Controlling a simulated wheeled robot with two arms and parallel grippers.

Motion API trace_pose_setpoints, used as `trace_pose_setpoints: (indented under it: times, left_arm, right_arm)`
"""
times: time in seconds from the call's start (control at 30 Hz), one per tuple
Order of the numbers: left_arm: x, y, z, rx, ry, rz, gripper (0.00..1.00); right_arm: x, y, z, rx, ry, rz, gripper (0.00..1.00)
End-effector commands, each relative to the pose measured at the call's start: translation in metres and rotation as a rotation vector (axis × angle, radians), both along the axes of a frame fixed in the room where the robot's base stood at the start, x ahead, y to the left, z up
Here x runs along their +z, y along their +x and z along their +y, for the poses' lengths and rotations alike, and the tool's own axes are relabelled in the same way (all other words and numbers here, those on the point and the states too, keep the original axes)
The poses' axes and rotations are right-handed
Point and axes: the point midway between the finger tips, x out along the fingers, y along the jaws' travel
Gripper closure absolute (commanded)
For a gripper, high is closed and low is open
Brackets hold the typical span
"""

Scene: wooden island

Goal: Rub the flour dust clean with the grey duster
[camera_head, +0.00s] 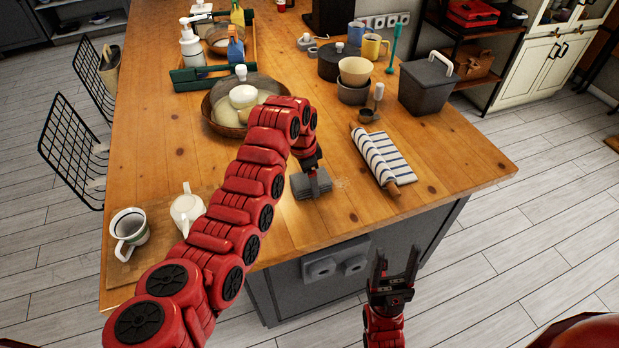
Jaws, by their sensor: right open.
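The grey duster (300,188) lies flat on the wooden island top, near its front edge. My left arm reaches across from the lower left, and my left gripper (314,182) points down at the duster, with its fingers closed on it. A faint pale patch, which looks like flour dust (342,183), shows on the wood just right of the duster. My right gripper (395,265) is open and empty, pointing up in front of the island, below the top's front edge.
A striped cloth on a rolling pin (375,158) lies to the right of the duster. A wide pan (215,112) with a pale bowl stands behind my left arm. A white jug (186,208) and mug (129,230) stand at the front left. A grey lidded box (428,86) stands at right.

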Motion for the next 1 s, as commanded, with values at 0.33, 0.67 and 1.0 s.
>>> trace_pose_setpoints:
  times: [0.33, 0.67, 1.0]
  left_arm:
    - [-0.002, -0.013, -0.006, -0.007, 0.002, -0.002, 0.61]
    - [-0.001, -0.034, -0.011, -0.005, 0.003, 0.001, 0.61]
    - [0.005, -0.033, -0.011, -0.005, 0.002, 0.0, 0.61]
  right_arm:
    - [0.001, 0.0, 0.0, 0.0, 0.0, 0.0, 0.41]
    - [0.004, 0.0, 0.0, 0.0, 0.0, 0.0, 0.41]
    - [0.005, 0.0, 0.0, 0.0, 0.0, 0.0, 0.41]
